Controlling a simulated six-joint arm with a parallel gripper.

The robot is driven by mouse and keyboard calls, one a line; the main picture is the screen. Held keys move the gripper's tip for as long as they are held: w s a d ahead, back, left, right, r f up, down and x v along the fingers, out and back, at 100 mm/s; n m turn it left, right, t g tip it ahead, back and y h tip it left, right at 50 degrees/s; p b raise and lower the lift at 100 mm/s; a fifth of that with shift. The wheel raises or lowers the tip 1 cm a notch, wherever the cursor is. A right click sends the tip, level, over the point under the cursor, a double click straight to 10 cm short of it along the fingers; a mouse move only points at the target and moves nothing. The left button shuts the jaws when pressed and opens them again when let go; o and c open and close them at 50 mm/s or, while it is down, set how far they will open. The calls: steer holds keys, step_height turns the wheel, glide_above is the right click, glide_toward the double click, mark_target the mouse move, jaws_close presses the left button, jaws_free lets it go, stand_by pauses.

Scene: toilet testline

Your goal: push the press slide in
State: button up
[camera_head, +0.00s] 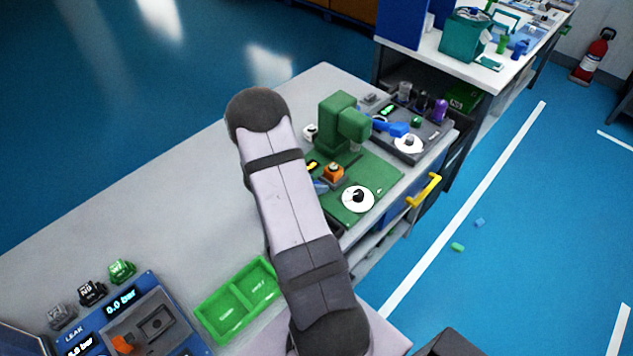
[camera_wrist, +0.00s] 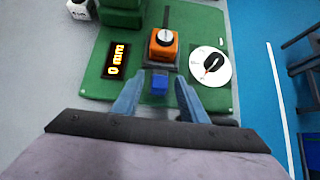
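The green press (camera_head: 340,120) stands on a green base plate (camera_head: 375,175). In front of it sits an orange block with a round grey-white top (camera_wrist: 164,45), which also shows in the head view (camera_head: 334,173). It rests on a dark plate that appears to be the press slide (camera_wrist: 161,66). A small blue block (camera_wrist: 160,84) is at the near end of this slide. My gripper (camera_wrist: 158,98) is open, its two blue-grey fingers on either side of the blue block with visible gaps. In the head view my arm hides most of the gripper.
A white dial with a black knob (camera_wrist: 210,67) is right of the slide; a display with orange digits (camera_wrist: 116,59) is left. A green two-part tray (camera_head: 238,300) and a blue leak tester (camera_head: 140,318) are on the near bench. A yellow handle (camera_head: 424,190) juts from the bench side.

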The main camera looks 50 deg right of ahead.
mark_target(336, 164)
steer(key=shift+x, duration=0.9)
jaws_close()
steer(key=shift+d, duration=0.1)
steer(key=d+b, duration=0.3)
steer(key=d, duration=0.7)
steer(key=shift+r, duration=0.15)
jaws_free()
steer(key=shift+d, duration=0.2)
steer(key=shift+a, duration=0.2)
